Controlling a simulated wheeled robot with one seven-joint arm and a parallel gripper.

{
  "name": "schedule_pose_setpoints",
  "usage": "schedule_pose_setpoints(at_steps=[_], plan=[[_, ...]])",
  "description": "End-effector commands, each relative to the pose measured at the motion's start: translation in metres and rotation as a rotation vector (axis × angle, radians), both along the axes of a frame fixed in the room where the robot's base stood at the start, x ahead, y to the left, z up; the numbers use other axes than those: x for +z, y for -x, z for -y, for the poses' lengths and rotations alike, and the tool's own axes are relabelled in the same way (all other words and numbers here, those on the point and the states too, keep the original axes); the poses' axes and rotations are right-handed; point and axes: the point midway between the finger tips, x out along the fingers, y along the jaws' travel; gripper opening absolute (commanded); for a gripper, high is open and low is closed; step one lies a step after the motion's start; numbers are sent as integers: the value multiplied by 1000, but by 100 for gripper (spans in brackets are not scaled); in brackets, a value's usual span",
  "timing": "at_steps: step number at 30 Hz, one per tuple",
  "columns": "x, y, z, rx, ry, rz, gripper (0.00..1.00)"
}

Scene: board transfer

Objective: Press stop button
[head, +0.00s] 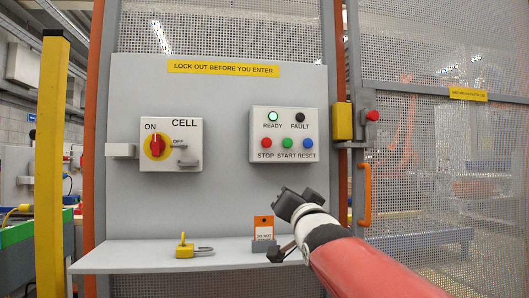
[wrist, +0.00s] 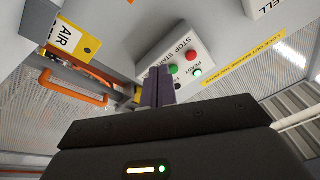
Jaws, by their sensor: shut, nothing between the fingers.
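The red stop button (head: 266,143) is at the left of the lower row on the grey control box (head: 257,125). In the wrist view the stop button (wrist: 191,54) shows beyond the fingers, on the turned box. I see no contact with the stop button.
Green start (head: 288,143) and blue reset (head: 308,143) buttons sit beside stop. The ready lamp (head: 273,116) is lit green; the fault lamp (head: 300,117) is dark. A red rotary switch (head: 157,145) is at left. A yellow padlock (head: 185,250) and orange tag (head: 263,226) are on the shelf (head: 130,257).

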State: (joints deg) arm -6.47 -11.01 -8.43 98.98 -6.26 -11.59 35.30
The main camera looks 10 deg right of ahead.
Motion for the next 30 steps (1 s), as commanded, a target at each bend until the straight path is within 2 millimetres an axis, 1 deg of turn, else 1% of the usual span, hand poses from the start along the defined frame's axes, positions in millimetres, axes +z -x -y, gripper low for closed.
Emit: schedule_pose_setpoints(at_steps=[1, 3, 6, 10, 12, 15, 24, 26, 30], plan=[[18, -11, -2, 13, -21, 84, 0], [46, -20, -6, 40, -52, 203, 0], [79, -27, -12, 86, -87, 357, 0], [105, -28, -20, 140, -111, 492, 0], [112, -28, -23, 158, -117, 531, 0], [117, -26, -25, 170, -122, 556, 0], [118, -26, -25, 170, -122, 556, 0], [118, -28, -25, 170, -122, 556, 0], [120, -38, -25, 170, -122, 555, 0]])
